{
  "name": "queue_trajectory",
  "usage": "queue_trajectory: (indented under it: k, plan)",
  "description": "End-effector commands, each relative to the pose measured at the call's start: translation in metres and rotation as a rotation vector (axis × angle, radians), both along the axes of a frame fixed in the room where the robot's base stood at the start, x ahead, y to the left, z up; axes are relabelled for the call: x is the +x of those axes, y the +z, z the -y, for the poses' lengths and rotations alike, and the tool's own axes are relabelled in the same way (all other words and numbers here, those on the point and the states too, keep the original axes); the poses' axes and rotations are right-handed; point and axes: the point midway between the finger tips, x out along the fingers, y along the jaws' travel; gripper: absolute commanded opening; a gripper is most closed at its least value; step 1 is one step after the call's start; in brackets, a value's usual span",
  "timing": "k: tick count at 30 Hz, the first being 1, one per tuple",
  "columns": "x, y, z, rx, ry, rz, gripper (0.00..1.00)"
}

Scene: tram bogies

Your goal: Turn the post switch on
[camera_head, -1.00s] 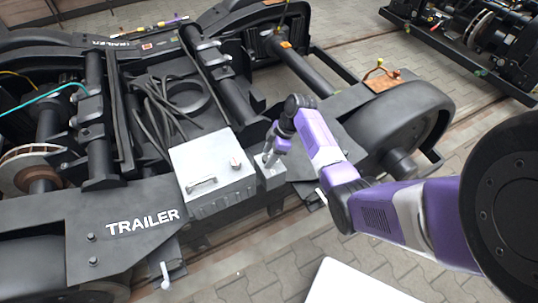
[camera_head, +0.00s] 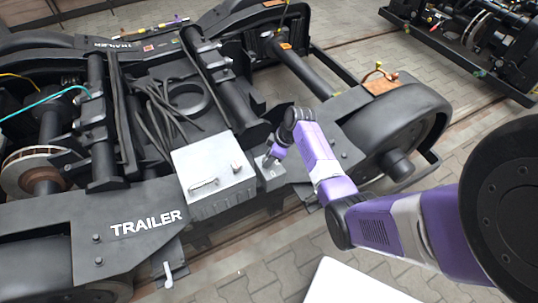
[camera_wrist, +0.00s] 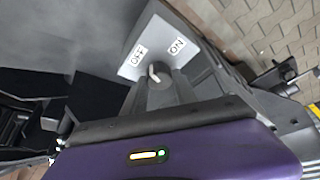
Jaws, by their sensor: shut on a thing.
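The post switch is a small grey box (camera_head: 271,174) on the bogie frame, just right of a larger pale box. In the wrist view its face (camera_wrist: 160,38) carries an OFF label on the left and an ON label on the right. Its round knob (camera_wrist: 160,92) has a white pointer that leans up and left, towards OFF. My gripper (camera_wrist: 160,88) has a finger on each side of the knob and is shut on it. In the head view my gripper (camera_head: 270,160) comes down on the switch from the upper right and partly hides it.
The pale box (camera_head: 214,172) with a handle and a small knob stands close to the left of the switch. A black wheel (camera_head: 400,135) and frame lie to the right. Cables and beams fill the bogie behind. Paved floor (camera_head: 250,262) is open in front.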

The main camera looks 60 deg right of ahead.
Motion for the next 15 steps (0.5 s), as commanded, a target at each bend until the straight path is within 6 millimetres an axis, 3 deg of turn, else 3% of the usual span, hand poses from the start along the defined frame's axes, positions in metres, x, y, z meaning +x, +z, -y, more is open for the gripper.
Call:
queue_trajectory:
  k: [15]
  plan:
    - [0.0003,0.0032,-0.0044,-0.001,-0.486,-0.001,0.0]
